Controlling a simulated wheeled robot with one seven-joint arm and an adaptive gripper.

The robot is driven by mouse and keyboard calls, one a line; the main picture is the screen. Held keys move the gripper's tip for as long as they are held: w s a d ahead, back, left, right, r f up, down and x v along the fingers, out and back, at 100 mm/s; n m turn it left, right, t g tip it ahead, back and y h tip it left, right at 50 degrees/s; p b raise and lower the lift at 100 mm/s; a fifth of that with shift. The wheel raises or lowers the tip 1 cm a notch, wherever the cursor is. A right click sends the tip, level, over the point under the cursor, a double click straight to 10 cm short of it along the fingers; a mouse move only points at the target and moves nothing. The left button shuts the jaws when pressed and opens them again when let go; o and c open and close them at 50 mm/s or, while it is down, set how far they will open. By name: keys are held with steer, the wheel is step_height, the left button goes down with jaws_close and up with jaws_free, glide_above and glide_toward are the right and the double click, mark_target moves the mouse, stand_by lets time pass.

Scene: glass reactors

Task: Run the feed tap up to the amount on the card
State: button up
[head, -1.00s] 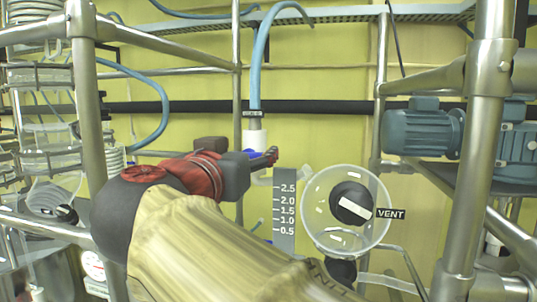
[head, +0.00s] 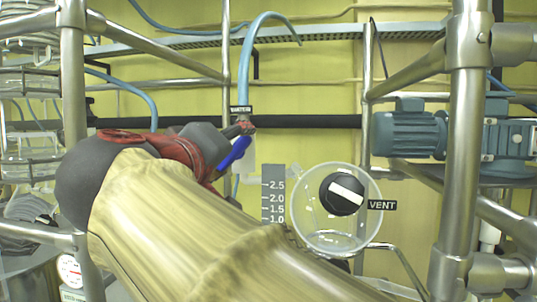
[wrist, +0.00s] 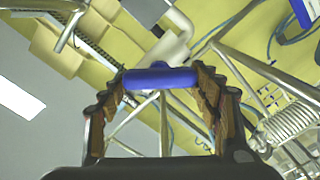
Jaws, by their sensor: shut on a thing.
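The blue tap handle (head: 234,153) slants from upper right to lower left beneath the blue hose. My gripper (head: 240,128) is at the handle; in the wrist view my gripper (wrist: 160,85) has its fingers closed on both ends of the blue handle (wrist: 160,77). A grey scale (head: 273,190) shows marks from 2.5 down to 1.0; my arm hides its lower part. The round clear glass vessel (head: 318,238) stands beside the scale. I cannot make out a liquid level. No card with an amount is readable.
A black knob with a white bar (head: 342,194) sits in front of the vessel, beside the VENT label (head: 382,205). Steel frame posts (head: 458,150) stand on both sides. A blue-grey motor (head: 408,132) is at right. A blue hose (head: 246,70) runs above the tap.

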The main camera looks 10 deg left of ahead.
steer(key=shift+a+n, duration=0.1)
steer(key=shift+n, duration=1)
steer(key=o, duration=1.2)
steer(key=shift+f, duration=0.1)
steer(key=s, duration=0.8)
steer(key=s+a, duration=0.1)
steer(key=s, duration=0.3)
